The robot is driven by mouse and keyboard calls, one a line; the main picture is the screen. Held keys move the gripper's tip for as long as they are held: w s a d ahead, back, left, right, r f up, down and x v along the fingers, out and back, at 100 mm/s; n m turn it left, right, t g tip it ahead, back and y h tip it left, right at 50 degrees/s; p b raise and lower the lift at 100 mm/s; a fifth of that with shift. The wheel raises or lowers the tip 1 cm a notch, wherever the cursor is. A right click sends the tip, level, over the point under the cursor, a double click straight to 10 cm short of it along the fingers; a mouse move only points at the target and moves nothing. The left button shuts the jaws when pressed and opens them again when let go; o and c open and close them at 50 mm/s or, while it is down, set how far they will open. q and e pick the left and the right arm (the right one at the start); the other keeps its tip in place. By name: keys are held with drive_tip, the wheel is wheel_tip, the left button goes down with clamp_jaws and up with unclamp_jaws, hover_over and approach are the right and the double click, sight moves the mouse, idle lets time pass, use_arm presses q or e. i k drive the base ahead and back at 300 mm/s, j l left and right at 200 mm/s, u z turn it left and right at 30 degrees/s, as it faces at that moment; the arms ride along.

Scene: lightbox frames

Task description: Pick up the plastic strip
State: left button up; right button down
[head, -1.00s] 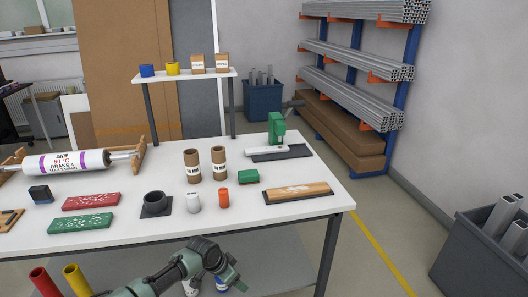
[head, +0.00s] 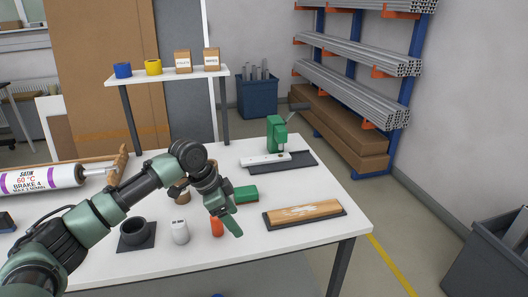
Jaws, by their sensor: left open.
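A short white strip (head: 263,160), which looks like the plastic strip, lies at the foot of a green upright tool (head: 277,130) near the table's back right. A dark mat (head: 302,163) lies under them. My left gripper (head: 229,222) is over the middle of the table, pointing down and to the right. It is open, with nothing seen in it, and is nearer to me than the strip. It shows next to a small orange cylinder (head: 217,229). My right gripper is not in view.
A green block (head: 246,193) and a wooden block on a dark base (head: 303,212) stand near my left gripper. A white bottle (head: 180,232) and a black ring holder (head: 133,232) are to the left. My arm partly hides cardboard tubes (head: 181,196).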

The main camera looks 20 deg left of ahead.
sight(282, 157)
drive_tip(key=i+j, duration=0.95)
drive_tip(key=i, duration=0.25)
